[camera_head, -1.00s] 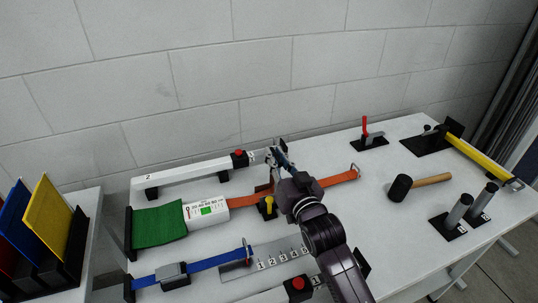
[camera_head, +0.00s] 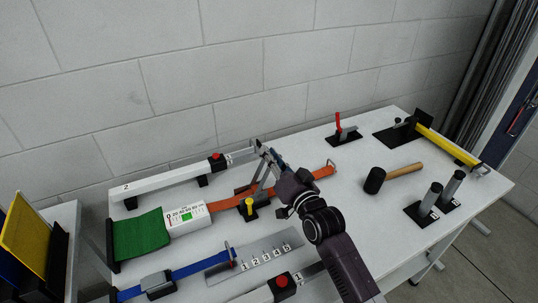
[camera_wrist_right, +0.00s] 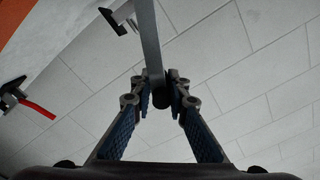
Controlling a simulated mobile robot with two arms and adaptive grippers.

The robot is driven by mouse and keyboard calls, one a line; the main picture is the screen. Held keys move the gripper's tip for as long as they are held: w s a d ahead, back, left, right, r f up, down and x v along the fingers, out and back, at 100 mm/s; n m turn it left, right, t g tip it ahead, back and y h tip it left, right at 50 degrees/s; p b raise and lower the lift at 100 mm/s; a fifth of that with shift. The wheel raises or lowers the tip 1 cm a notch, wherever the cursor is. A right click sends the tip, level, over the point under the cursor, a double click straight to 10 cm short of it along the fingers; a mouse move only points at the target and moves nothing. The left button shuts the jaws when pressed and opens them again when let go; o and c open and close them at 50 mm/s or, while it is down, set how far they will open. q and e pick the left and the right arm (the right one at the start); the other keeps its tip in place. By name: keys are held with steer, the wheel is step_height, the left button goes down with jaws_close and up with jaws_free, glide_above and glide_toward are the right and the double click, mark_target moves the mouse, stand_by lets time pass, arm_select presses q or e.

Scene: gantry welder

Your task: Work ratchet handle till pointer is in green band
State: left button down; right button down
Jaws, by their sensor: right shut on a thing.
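The orange strap (camera_head: 303,182) lies along the table, with a ratchet (camera_head: 247,190) on it near a yellow-topped post (camera_head: 248,206). The ratchet's grey handle (camera_head: 263,177) stands up from it. My right gripper (camera_head: 264,151) is above the ratchet, shut on the upper end of the handle. In the right wrist view the grey handle bar (camera_wrist_right: 148,40) runs to a dark grip between the fingertips (camera_wrist_right: 163,88). A white gauge box (camera_head: 185,224) with a green band (camera_head: 186,216) sits left of the ratchet; its pointer is too small to read. My left gripper is not in view.
A white beam (camera_head: 165,184) with a red button runs behind the strap. A blue strap (camera_head: 203,265) and a numbered grey plate (camera_head: 255,252) lie in front.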

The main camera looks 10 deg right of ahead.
steer(key=c, duration=1.9)
jaws_free()
steer(key=shift+a, duration=0.1)
steer(key=shift+c, duration=0.2)
steer(key=shift+s, duration=0.1)
steer(key=shift+s, duration=0.3)
steer(key=v, duration=1.1)
steer(key=shift+s+r, duration=0.1)
